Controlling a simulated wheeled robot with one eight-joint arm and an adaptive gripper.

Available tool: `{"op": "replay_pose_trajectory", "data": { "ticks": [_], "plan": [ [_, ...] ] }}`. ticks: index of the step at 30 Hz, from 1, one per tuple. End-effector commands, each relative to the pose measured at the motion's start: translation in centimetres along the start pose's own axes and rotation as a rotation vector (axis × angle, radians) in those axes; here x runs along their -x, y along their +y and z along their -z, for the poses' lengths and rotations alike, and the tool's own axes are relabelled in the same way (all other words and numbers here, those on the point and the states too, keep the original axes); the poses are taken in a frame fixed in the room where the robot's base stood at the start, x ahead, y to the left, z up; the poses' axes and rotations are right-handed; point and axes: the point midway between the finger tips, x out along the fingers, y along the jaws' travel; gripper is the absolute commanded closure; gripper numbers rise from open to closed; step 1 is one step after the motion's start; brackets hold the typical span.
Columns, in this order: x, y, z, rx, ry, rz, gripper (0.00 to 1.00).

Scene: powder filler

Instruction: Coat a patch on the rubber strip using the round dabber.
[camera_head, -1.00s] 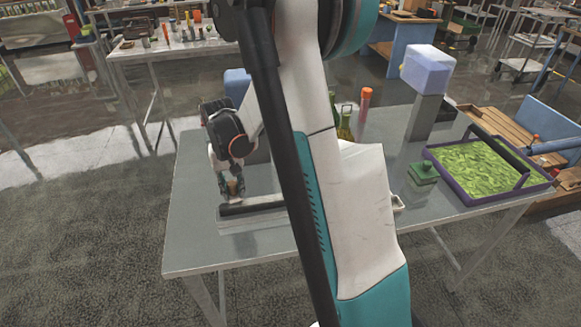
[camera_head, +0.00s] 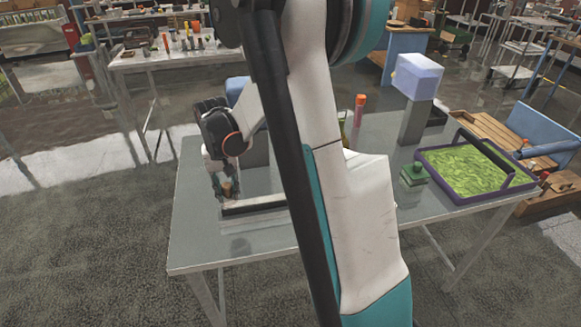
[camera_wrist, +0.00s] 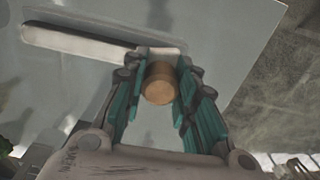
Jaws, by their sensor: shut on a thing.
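My gripper (camera_head: 228,190) is near the left end of the strip on the grey table, pointing down. In the wrist view its fingers (camera_wrist: 162,66) are closed around the round dabber (camera_wrist: 158,86), a tan-brown cylinder seen end on. The rubber strip (camera_head: 256,207) is a long, narrow bar, dark with a pale side, lying on the table and partly hidden by my arm. In the wrist view the strip (camera_wrist: 75,41) runs from the upper left to just beyond the fingertips. I cannot tell whether the dabber touches the strip. No coated patch can be made out.
A purple-rimmed tray (camera_head: 451,193) of green material stands at the right, beside a green block (camera_head: 413,174). A grey post with a pale blue box (camera_head: 418,76) and an orange-red cylinder (camera_head: 360,104) are behind. The table's front left (camera_head: 200,240) is clear.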

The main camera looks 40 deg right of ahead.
Motion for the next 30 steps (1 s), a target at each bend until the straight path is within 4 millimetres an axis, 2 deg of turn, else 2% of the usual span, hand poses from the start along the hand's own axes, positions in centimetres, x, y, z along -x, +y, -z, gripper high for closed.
{"op": "replay_pose_trajectory", "data": {
  "ticks": [3, 12, 30],
  "plan": [
    [1.4, -0.1, 0.2, 0.001, 0.0, 0.0, 0.93],
    [3.7, -0.2, 0.5, 0.003, 0.0, 0.0, 0.93],
    [3.7, -0.2, 0.5, 0.003, 0.0, 0.0, 0.93]
  ]
}}
